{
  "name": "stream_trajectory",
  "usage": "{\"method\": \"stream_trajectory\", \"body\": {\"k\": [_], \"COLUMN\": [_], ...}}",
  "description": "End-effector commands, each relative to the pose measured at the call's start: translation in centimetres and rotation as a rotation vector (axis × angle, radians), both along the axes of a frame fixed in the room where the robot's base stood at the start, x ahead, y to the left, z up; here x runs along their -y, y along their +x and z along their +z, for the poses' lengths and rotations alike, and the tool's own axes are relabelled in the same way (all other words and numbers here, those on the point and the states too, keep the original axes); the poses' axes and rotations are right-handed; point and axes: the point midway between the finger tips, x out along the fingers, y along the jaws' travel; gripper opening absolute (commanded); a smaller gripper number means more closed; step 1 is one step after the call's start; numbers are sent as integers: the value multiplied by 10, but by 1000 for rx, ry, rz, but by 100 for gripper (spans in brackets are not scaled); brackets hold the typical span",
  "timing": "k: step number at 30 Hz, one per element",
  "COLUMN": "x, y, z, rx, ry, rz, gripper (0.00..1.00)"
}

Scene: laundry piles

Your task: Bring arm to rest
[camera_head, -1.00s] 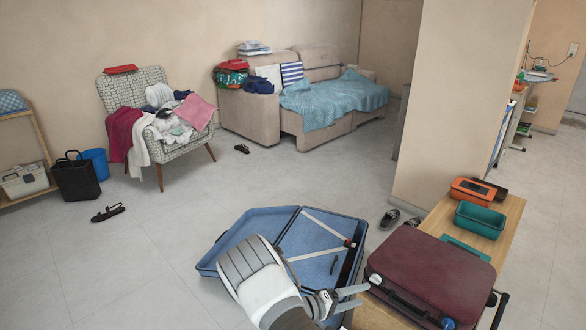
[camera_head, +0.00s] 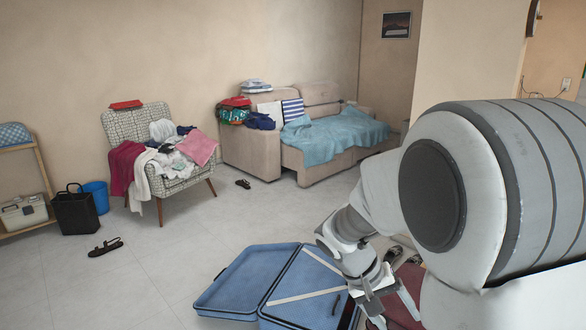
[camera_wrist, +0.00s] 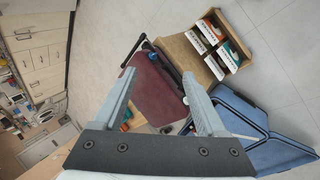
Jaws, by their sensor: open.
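My gripper (camera_wrist: 160,104) is open and empty in the wrist view, its two fingers apart with floor and luggage beyond them. In the head view my arm fills the right side, and my gripper (camera_head: 385,298) hangs low at its end, above or in front of the dark red suitcase (camera_head: 408,290). The arm hides most of that suitcase and the bench under it. The dark red suitcase also shows between and past the fingers in the wrist view (camera_wrist: 150,98).
An open blue suitcase (camera_head: 243,283) lies on the floor left of my gripper. A clothes-covered armchair (camera_head: 130,126) and a beige sofa (camera_head: 248,150) stand at the back. Floor at left is mostly clear, with sandals (camera_head: 105,248).

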Motion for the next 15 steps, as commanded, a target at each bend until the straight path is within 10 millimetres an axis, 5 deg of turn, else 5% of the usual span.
{"method": "stream_trajectory", "body": {"k": [15], "x": [-26], "y": [-92], "z": [86], "rx": [212], "ry": [378], "rz": [91], "gripper": [74]}}
